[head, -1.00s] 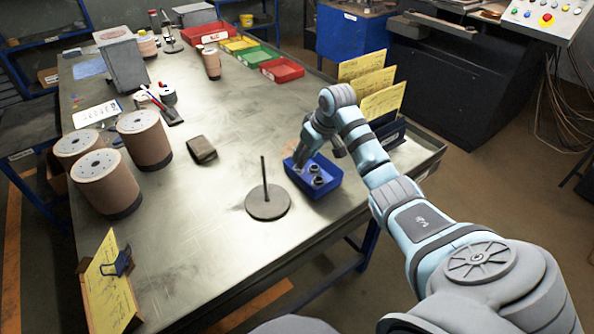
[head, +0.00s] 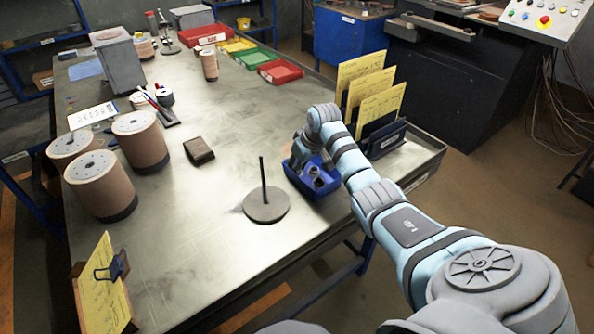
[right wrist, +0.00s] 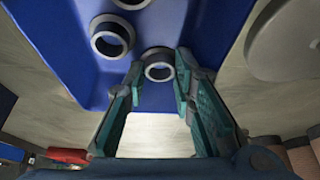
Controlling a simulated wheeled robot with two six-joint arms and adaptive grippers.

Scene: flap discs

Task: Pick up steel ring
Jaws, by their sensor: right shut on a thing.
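My right gripper (head: 301,157) is down at the blue bin (head: 298,182) near the right side of the table. In the right wrist view its two teal-padded fingers (right wrist: 159,76) are shut on a dark grey steel ring (right wrist: 159,72) at the bin's wall. Another steel ring (right wrist: 112,38) lies in the bin beside it, apart from the fingers, and part of one more (right wrist: 131,3) shows at the top edge. In the head view the gripper and wrist hide the held ring; dark rings (head: 318,182) show in the bin's near part. My left gripper is not in view.
A round stand with an upright rod (head: 266,208) is left of the bin. A dark block (head: 199,150) lies mid-table. Several brown drums (head: 101,186) stand at left. Yellow cards in a rack (head: 380,135) stand close right of my arm. The table's near middle is clear.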

